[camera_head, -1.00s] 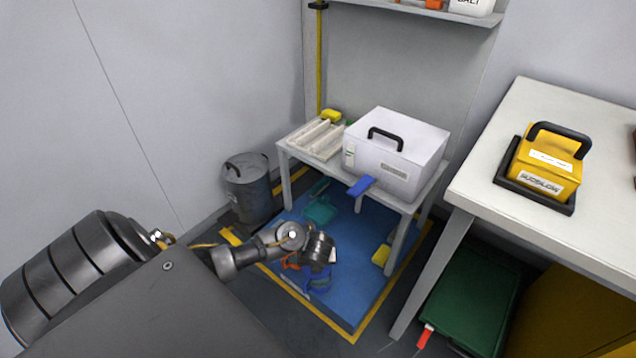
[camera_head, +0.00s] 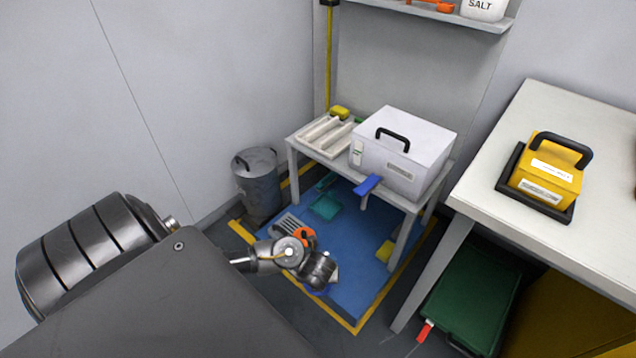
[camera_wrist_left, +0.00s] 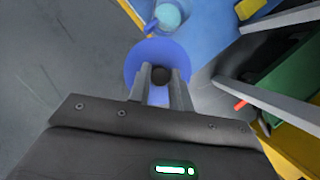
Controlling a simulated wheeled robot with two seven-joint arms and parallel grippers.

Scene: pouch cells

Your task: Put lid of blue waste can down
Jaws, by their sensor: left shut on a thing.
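A blue round lid with a dark knob (camera_wrist_left: 136,62) is in the left wrist view. My left gripper (camera_wrist_left: 160,72) is shut on the knob, with one finger on each side, and the lid spreads out beyond the fingertips. In the head view, my left gripper (camera_head: 324,284) is low over the near part of the blue floor mat, and only a sliver of blue shows beneath it. A blue round vessel (camera_wrist_left: 168,16) with a pale teal inside shows beyond the lid at the top of the left wrist view. It looks apart from the lid. My right gripper is out of view.
A grey bin (camera_head: 258,190) stands left of a small table (camera_head: 362,189) with a white box (camera_head: 402,150). A yellow-taped border edges the blue mat (camera_head: 348,270). A larger white table (camera_head: 480,190) and green crate (camera_head: 472,295) are at the right.

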